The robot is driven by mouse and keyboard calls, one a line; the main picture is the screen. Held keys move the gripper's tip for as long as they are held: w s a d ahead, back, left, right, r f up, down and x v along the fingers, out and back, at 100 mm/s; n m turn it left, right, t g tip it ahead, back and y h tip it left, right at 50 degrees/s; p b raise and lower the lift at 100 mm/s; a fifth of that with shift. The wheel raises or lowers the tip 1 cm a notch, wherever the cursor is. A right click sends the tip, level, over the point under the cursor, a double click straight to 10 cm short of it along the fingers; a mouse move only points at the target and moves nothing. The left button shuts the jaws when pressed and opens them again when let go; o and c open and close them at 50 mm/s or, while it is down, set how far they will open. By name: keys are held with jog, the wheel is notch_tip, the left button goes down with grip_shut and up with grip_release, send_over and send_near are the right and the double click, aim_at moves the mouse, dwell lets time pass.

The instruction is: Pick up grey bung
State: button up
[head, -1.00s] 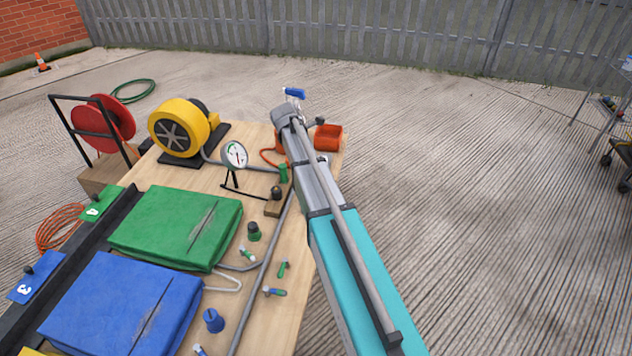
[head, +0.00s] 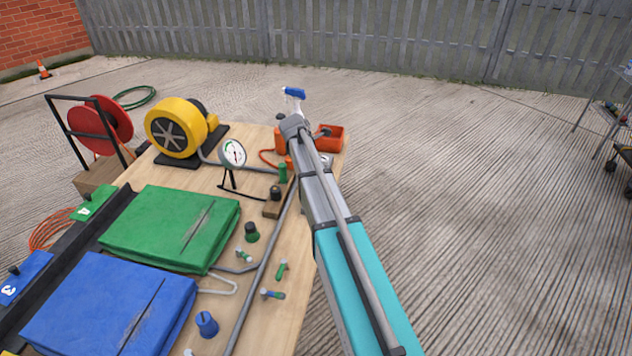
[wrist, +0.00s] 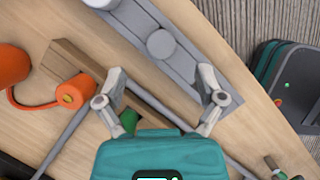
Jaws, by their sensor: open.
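A dark grey, rounded bung (head: 276,193) stands on a small wooden block (head: 272,209) left of my arm in the head view; it looks like the grey bung, but I cannot be sure. A second dark bung with a green base (head: 251,232) stands nearer. In the wrist view, my gripper (wrist: 160,72) is open, its fingers apart above the table with nothing visibly held. A round grey cap (wrist: 160,45) on a grey bar shows just beyond the fingertips; I cannot tell whether it is a bung. My arm hides the gripper in the head view.
The wooden table (head: 228,290) holds a yellow blower (head: 176,130), a pressure gauge (head: 233,153), green (head: 165,225) and blue (head: 105,305) folded pads, and small pegs. Concrete right of the table is open.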

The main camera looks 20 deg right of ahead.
jog(key=shift+f, duration=0.15)
jog(key=shift+b+x, duration=2.45)
jog(key=c, duration=1)
jog(key=shift+w, duration=0.1)
jog(key=shift+c, duration=0.3)
notch_tip(320, 180, up, 3)
jog(key=p, duration=0.3)
jog(key=s+r+p, duration=1)
jog(key=s, duration=0.4)
jog(key=shift+a, duration=0.15)
